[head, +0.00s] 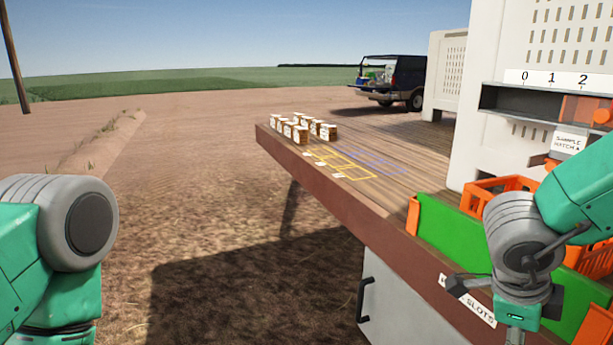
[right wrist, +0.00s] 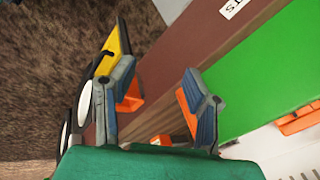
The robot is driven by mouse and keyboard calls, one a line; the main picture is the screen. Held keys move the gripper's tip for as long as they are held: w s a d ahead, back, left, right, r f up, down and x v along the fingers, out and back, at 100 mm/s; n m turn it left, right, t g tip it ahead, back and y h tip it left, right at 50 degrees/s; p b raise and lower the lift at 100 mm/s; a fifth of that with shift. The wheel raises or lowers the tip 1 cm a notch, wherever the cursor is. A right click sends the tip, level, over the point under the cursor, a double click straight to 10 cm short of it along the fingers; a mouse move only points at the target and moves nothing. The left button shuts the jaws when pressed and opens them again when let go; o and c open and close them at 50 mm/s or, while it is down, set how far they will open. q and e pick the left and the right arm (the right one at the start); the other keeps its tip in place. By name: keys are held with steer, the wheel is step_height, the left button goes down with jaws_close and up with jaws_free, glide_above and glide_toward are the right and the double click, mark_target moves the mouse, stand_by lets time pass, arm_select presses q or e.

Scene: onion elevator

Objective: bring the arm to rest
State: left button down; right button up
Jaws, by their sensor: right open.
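My right arm (head: 520,245) hangs bent at the right of the head view, in front of the green board; its fingertips are below that picture. In the right wrist view my right gripper (right wrist: 157,90) is open, with two blue-grey fingers spread apart and orange pads facing each other. I see nothing held between them. The brown deck edge (right wrist: 165,75) and the green board (right wrist: 265,65) lie beyond the fingers. My left arm (head: 60,240) is bent at the left edge of the head view, and its gripper is out of the picture.
Several small brown-and-white boxes (head: 303,128) stand on the far end of the wooden deck (head: 420,150), near a yellow-marked grid (head: 340,165). Orange crates (head: 480,190) sit behind the green board (head: 455,232). A numbered shelf (head: 510,100) stands at right. Open ground (head: 220,220) lies left.

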step_height(320, 180, down, 22)
steer(key=s+n+t+b, duration=0.3)
steer(key=n+b, duration=0.2)
steer(key=n, duration=0.9)
arm_select(q)
step_height(320, 180, down, 8)
steer(key=b, duration=0.2)
steer(key=shift+a+f+b, duration=0.25)
steer(key=shift+a+b, duration=0.15)
arm_select(e)
steer(key=s+a+f+n+g+y, duration=0.1)
steer(key=s+a+f+n+y, duration=0.1)
steer(key=s+f+n, duration=0.4)
steer(key=s+a+f+n+g+y, duration=0.2)
steer(key=s+f+n, duration=0.4)
steer(key=s, duration=0.5)
step_height(320, 180, down, 2)
steer(key=shift+a+f+n+g, duration=0.1)
steer(key=shift+a+n+g, duration=0.05)
steer(key=shift+n+g, duration=0.2)
arm_select(q)
steer(key=shift+d, duration=0.2)
arm_select(e)
steer(key=shift+d, duration=0.2)
